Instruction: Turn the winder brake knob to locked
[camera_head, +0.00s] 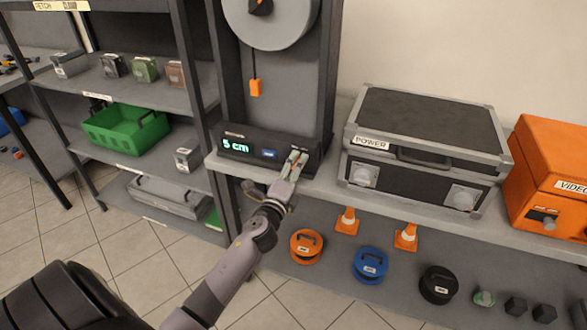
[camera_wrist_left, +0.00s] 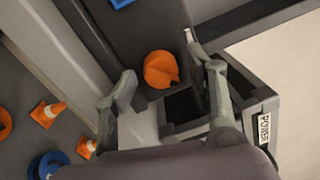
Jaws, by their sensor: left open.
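The winder (camera_head: 250,143) stands on the shelf, with a dark front box, a green "5 cm" display (camera_head: 235,146) and a blue button (camera_head: 268,154). My left gripper (camera_head: 295,158) is at the right end of that box, and hides the knob there in the head view. In the left wrist view an orange knob (camera_wrist_left: 160,69) shows on the dark face, between and beyond the open fingers of the left gripper (camera_wrist_left: 170,82). I cannot tell whether a finger touches it. Its lock marking cannot be read. My right gripper is not in view.
A black POWER case (camera_head: 425,115) stands close to the right of the winder, and an orange VIDEO case (camera_head: 555,165) further right. Orange cones (camera_head: 347,220) and several reels, one blue (camera_head: 370,265), sit on the lower shelf. An orange tag (camera_head: 256,87) hangs above the winder box.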

